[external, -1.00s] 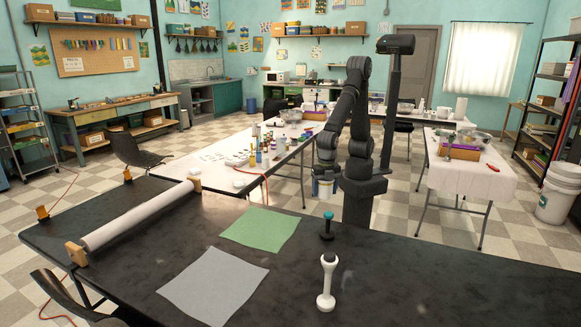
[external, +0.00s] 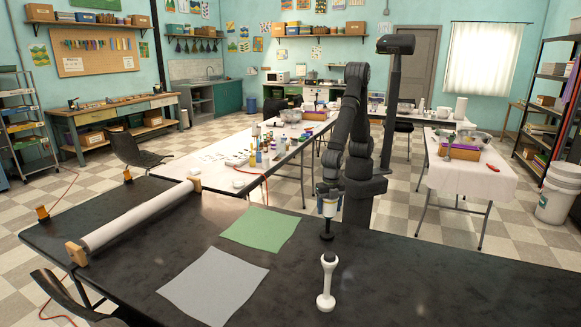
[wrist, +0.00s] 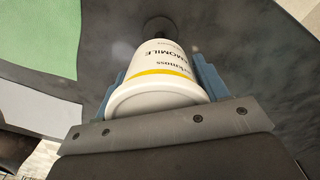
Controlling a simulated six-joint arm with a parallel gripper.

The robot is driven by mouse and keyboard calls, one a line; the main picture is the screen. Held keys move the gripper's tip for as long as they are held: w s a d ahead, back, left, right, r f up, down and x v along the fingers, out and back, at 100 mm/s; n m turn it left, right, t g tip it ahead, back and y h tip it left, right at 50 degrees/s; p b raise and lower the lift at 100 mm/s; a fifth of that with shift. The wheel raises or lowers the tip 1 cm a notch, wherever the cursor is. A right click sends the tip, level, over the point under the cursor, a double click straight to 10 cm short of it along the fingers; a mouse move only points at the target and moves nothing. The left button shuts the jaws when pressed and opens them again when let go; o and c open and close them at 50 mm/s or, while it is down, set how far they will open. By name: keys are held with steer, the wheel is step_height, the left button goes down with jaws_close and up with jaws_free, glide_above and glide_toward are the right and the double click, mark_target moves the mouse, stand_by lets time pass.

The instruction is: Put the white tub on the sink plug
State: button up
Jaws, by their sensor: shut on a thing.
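My gripper (external: 328,190) is shut on the white tub (external: 329,209), which shows between its fingers. In the wrist view the tub (wrist: 158,70) has a yellow stripe and dark lettering, with a blue-grey finger on each side. The sink plug (external: 327,237) stands on the dark table directly below the tub in the external view. A dark round part of the plug (wrist: 158,25) shows just past the tub's far end. I cannot tell whether tub and plug touch.
A white bone-shaped holder (external: 327,283) stands upright close in front of the plug. A green sheet (external: 260,229) and a grey sheet (external: 213,286) lie to the left, with a white roll (external: 140,215) farther left. The table to the right is clear.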

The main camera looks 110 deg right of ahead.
steer(key=o, duration=1)
steer(key=shift+o, duration=0.2)
step_height(320, 180, up, 12)
steer(key=shift+r, duration=0.15)
step_height(320, 180, down, 12)
steer(key=shift+r, duration=1.7)
